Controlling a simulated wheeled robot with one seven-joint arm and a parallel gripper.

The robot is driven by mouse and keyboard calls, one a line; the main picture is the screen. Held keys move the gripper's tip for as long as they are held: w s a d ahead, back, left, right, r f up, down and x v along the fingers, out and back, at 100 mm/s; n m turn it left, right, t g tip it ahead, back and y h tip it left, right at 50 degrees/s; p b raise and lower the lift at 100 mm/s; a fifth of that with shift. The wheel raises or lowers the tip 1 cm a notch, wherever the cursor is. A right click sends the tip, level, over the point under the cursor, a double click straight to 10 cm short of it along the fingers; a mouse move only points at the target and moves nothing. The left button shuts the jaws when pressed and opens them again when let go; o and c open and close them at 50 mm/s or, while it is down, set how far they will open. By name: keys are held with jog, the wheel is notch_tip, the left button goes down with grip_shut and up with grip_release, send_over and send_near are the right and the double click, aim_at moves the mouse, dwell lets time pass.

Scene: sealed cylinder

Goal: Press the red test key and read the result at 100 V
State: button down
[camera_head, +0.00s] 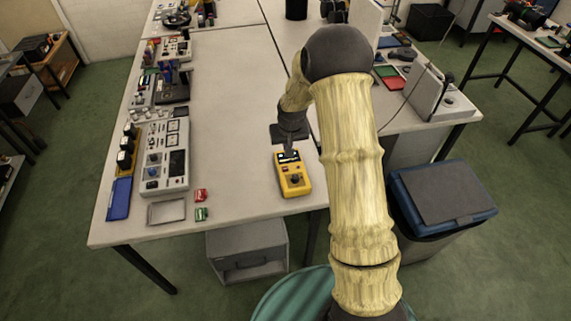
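A yellow handheld tester (294,184) with a dark knob and a small dark display at its far end lies on the light bench. My gripper (289,153) points down at the tester's far end, by the display. Its fingers show as one narrow dark tip, close together in the middle of the wide palm, with nothing seen between them. I cannot tell whether the tip touches the tester. I cannot make out the red test key, and the display is too small to read.
A grey instrument panel (166,157), a blue booklet (119,199), a shallow tray (166,211), a red block (200,195) and a green block (201,214) lie left of the tester. The bench between is clear. A blue-lidded bin (442,196) stands at right.

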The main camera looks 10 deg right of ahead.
jog(key=p, duration=0.5)
send_near(285, 168)
jog(key=x, duration=0.5)
jog(key=shift+w, duration=0.2)
jog(key=shift+f, duration=0.75)
